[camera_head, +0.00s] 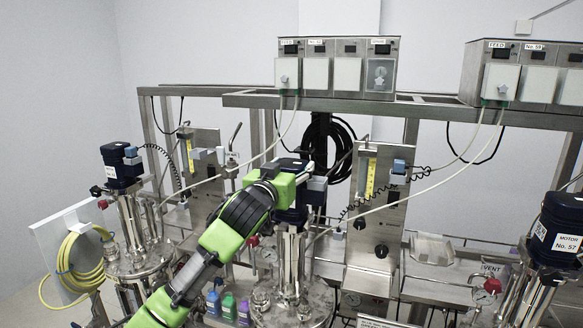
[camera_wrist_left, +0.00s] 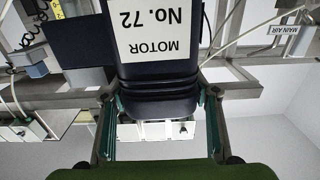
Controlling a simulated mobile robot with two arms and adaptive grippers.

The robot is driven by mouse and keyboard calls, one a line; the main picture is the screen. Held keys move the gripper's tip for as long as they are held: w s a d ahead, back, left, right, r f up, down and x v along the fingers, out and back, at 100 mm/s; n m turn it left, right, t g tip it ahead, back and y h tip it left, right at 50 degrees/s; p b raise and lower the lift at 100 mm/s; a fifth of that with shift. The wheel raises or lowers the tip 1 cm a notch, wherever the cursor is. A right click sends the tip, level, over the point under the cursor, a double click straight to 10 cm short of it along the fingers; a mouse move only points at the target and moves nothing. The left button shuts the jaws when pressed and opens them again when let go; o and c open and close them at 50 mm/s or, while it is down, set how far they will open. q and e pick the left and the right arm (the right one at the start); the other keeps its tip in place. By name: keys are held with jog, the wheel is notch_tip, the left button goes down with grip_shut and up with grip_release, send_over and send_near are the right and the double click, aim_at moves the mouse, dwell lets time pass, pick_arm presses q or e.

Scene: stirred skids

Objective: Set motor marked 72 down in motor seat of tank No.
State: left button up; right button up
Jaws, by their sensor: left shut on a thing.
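My left gripper (camera_head: 292,180) is shut on a dark blue motor in the middle of the head view. The left wrist view shows the motor (camera_wrist_left: 160,65) between the two fingers, with a white label reading MOTOR No. 72, upside down in that picture. In the head view the motor (camera_head: 291,217) is partly hidden by the green gripper and looks upright. It is above the steel neck of the middle tank (camera_head: 291,262). The gripper and motor hide the seat, so I cannot tell whether the motor touches it. My right gripper is not in view.
Another dark motor (camera_head: 121,166) stands on the left tank. A motor labelled No. 57 (camera_head: 560,230) stands at the right edge. Control boxes (camera_head: 337,68) sit on the rail above. Steel panels (camera_head: 378,215), coiled cables and several small bottles (camera_head: 228,306) are close by.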

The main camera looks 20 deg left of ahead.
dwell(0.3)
pick_arm(q)
jog(key=shift+r, duration=0.1)
jog(key=o, duration=2)
jog(key=shift+s, duration=0.1)
jog(key=shift+o, duration=0.2)
jog(key=shift+s, duration=0.15)
jog(key=shift+f, duration=0.6)
jog(key=s, duration=1.2)
jog(key=shift+a+r, duration=0.15)
jog(key=shift+r, duration=0.3)
